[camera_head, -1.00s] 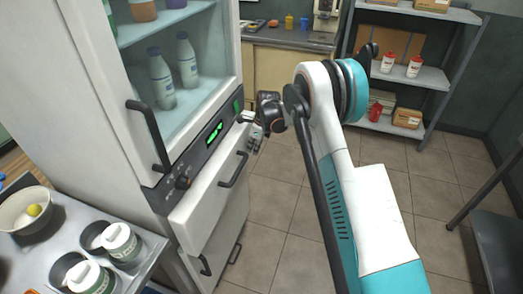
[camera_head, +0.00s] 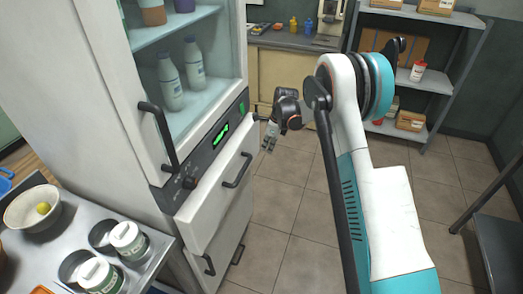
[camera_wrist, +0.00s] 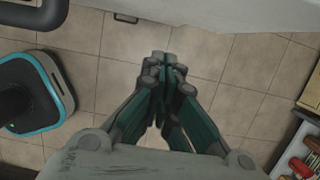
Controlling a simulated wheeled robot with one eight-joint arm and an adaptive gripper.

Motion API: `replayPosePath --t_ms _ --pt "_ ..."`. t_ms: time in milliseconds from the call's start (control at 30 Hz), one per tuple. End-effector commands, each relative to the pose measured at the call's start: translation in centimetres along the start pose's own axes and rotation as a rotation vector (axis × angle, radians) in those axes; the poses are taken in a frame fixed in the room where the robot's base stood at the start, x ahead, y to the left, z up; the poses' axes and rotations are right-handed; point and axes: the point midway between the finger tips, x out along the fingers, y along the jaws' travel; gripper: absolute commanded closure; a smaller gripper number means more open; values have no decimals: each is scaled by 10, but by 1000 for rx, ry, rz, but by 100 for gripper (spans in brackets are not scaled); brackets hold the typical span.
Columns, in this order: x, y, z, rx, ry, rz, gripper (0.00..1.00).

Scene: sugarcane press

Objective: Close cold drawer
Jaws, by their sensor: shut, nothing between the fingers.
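The white cold cabinet has a drawer (camera_head: 214,200) below its control panel. The drawer front carries a black bar handle (camera_head: 237,170). Its front stands somewhat forward of the panel above; how far it is open is hard to tell. My gripper (camera_head: 268,147) is to the right of the drawer's far end, pointing down, with a small gap between them in the picture. In the wrist view my gripper (camera_wrist: 161,62) has its fingertips together with nothing between them. A white surface crosses the top of that view, probably the drawer front.
A metal counter (camera_head: 160,245) with a bowl (camera_head: 32,208) and lidded tubs (camera_head: 128,240) stands at the left front. A shelf rack (camera_head: 430,80) is at the back right. Tiled floor (camera_head: 285,200) is clear beside the cabinet.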

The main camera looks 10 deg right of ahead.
Motion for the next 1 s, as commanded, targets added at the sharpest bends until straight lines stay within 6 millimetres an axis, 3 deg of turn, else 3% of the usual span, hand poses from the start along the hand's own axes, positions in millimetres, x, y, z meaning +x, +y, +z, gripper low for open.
replayPosePath --t_ms 33,200,400,567,800,1000 --pt "-16 -1 0 2 0 -1 100" --pt "-46 0 0 1 0 -1 100" --pt "-65 0 0 1 0 0 100" --pt "-58 -10 -14 8 -84 17 100" --pt "-43 -38 -52 8 -409 22 100" --pt "-42 -48 -64 2 -539 -1 100"
